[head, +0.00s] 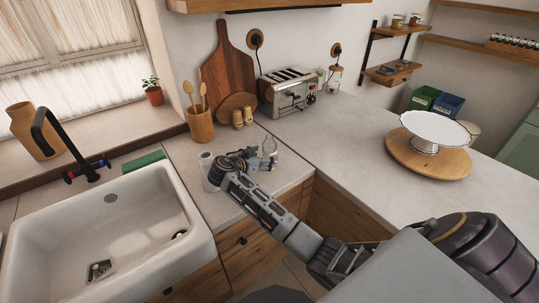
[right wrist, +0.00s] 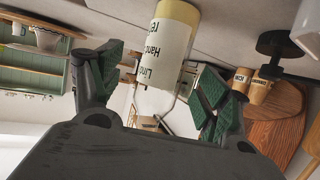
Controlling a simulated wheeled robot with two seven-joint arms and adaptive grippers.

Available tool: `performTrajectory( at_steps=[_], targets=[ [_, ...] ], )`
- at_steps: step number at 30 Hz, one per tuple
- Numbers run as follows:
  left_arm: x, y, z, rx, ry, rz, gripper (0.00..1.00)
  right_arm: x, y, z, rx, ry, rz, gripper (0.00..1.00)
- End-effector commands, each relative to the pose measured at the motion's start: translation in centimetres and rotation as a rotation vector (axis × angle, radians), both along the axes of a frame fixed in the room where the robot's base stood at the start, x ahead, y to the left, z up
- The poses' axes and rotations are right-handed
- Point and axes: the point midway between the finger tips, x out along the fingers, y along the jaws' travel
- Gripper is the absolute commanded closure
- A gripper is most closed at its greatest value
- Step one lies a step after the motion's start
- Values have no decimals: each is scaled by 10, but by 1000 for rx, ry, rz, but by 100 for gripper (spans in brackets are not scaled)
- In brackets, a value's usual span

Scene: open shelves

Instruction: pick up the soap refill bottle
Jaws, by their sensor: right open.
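The soap refill bottle (head: 269,148) stands on the counter left of the toaster, just right of my right gripper (head: 250,158). In the right wrist view, which is upside down, the bottle (right wrist: 165,48) shows a pale label with dark lettering and a yellow band. There my right gripper (right wrist: 158,80) is open, with its green-padded fingers apart. The bottle appears in the gap between them, and neither finger visibly touches it. How deep it sits between the fingers I cannot tell. My left gripper is not in view.
A white container (head: 207,170) stands close to the left of my right gripper. Behind are two wooden shakers (head: 238,118), a utensil pot (head: 200,126), a cutting board (head: 228,75) and a toaster (head: 290,92). The sink (head: 110,230) is at left. The right counter has free room.

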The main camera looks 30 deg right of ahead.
Motion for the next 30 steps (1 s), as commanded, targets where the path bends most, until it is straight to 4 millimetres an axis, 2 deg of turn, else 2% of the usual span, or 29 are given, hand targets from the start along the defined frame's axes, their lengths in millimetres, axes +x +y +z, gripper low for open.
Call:
performTrajectory(
  at_steps=[11, 24, 30],
  targets=[
    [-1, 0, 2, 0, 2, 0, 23, 2, -3, -1, 0, 0, 0, 24],
    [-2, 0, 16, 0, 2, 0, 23, 20, -37, -14, -2, 1, -1, 24],
    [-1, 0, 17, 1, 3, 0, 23, 22, -43, -19, 1, 1, 1, 24]
  ],
)
